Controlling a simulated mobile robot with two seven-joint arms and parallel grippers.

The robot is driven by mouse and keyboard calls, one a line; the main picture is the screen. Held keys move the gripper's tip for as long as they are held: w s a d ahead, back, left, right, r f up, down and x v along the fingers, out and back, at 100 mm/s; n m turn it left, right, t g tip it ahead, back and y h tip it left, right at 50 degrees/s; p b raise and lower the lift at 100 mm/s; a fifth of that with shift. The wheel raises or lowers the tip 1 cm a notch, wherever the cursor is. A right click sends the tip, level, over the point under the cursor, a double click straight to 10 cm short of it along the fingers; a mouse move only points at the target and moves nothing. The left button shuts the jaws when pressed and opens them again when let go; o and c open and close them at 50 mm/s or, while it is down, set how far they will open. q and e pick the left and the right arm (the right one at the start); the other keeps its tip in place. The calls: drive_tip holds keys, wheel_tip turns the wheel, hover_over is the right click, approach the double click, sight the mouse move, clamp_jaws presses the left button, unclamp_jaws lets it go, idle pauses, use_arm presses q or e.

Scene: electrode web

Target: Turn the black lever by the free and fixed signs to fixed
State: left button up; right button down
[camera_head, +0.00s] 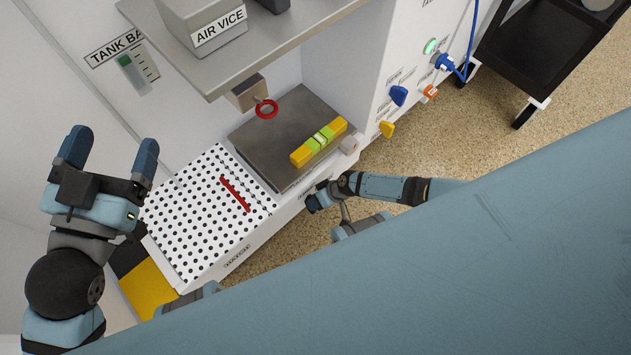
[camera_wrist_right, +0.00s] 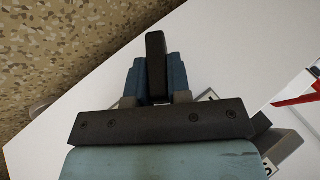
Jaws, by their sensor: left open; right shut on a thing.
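The black lever (camera_wrist_right: 156,58) stands between the two blue fingers of my right gripper (camera_wrist_right: 156,78) in the right wrist view, and the fingers are closed on it. Its top sticks out past the fingertips; its base is hidden. In the head view my right gripper (camera_head: 318,197) is at the front edge of the white machine, and the lever cannot be made out there. The free and fixed signs cannot be read; parts of white labels show beside the gripper in the wrist view. My left gripper (camera_head: 110,152) is open and empty, left of the perforated plate.
A perforated white plate (camera_head: 190,222) with a red strip (camera_head: 235,194) lies left of a grey plate (camera_head: 262,142) bearing a yellow-green block (camera_head: 319,142). A grey shelf (camera_head: 290,38) overhangs behind. A blue knob (camera_head: 398,95) and yellow knob (camera_head: 387,129) are on the right panel.

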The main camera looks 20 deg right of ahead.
drive_tip(key=shift+y, duration=0.3)
use_arm(q)
drive_tip(key=shift+f, duration=0.15)
idle(0.3)
use_arm(e)
drive_tip(key=c, duration=1.1)
unclamp_jaws()
drive_tip(key=shift+o, duration=0.2)
drive_tip(key=shift+d, duration=0.1)
drive_tip(key=shift+d+r+p, duration=0.2)
drive_tip(key=shift+r+p, duration=0.1)
drive_tip(key=shift+r, duration=0.05)
use_arm(q)
drive_tip(key=s+n+p, duration=0.1)
drive_tip(key=p, duration=0.1)
drive_tip(key=s+d+n+g+p, duration=0.1)
drive_tip(key=s+d+n+g+y+p, duration=0.1)
drive_tip(key=n+p, duration=0.1)
drive_tip(key=shift+f+p, duration=0.3)
drive_tip(key=shift+p, duration=0.05)
use_arm(e)
drive_tip(key=v, duration=1.3)
